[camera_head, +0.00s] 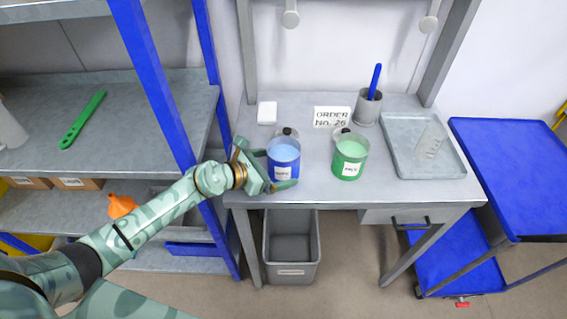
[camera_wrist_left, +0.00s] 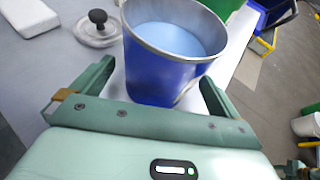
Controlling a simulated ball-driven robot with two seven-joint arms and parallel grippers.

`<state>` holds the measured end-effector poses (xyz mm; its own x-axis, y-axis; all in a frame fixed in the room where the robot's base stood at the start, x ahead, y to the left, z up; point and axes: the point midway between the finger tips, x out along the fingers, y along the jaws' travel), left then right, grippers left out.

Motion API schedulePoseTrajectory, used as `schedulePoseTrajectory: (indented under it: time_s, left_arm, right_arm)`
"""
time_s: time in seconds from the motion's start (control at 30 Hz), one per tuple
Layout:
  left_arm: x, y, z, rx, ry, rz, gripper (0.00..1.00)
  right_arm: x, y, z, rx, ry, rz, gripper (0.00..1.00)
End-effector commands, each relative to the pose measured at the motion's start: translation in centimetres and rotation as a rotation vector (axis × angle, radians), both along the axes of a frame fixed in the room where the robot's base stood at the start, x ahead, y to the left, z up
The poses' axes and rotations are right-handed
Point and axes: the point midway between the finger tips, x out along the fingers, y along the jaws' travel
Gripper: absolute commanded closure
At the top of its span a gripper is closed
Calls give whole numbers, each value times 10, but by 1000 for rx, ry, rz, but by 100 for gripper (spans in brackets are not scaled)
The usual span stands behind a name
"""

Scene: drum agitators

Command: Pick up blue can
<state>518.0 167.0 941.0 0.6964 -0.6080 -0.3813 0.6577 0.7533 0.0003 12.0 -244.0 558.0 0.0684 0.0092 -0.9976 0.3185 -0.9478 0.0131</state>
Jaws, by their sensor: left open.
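The blue can (camera_head: 283,160) stands upright and open on the grey workbench, with light blue contents and a white label. In the left wrist view the blue can (camera_wrist_left: 160,80) stands between the fingers. My left gripper (camera_head: 270,169) is open, with one finger on the far side of the can and one on the near side. In the left wrist view the left gripper (camera_wrist_left: 155,85) shows a finger on each side of the can. I cannot tell whether either finger touches it.
A green can (camera_head: 349,158) stands right of the blue one. Lids with black knobs (camera_head: 287,133) lie behind the cans. A blue-handled tool stands in a grey cup (camera_head: 367,108). A blue shelf post (camera_head: 157,85) rises left of the bench.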

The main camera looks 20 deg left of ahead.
Motion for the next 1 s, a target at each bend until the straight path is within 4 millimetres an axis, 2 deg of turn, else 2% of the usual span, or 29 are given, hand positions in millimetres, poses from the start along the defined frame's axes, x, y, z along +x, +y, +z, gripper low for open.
schedulePoseTrajectory:
  time_s: [0.1,0.33,0.37,0.57,1.0]
  left_arm:
    - [9,-7,-6,0,0,1,0]
    - [10,-8,-6,0,0,1,0]
    - [10,-8,-6,1,1,1,6]
    - [10,-8,-6,1,1,1,61]
    - [10,-8,-1,1,-3,1,61]
  right_arm:
    - [-1,-1,-4,-2,3,1,64]
    - [3,-7,-4,-9,-3,-1,64]
    - [4,-8,-4,-10,-4,-1,64]
    - [4,-9,-4,-11,-5,-2,64]
    - [6,-10,-1,-12,-8,-2,64]
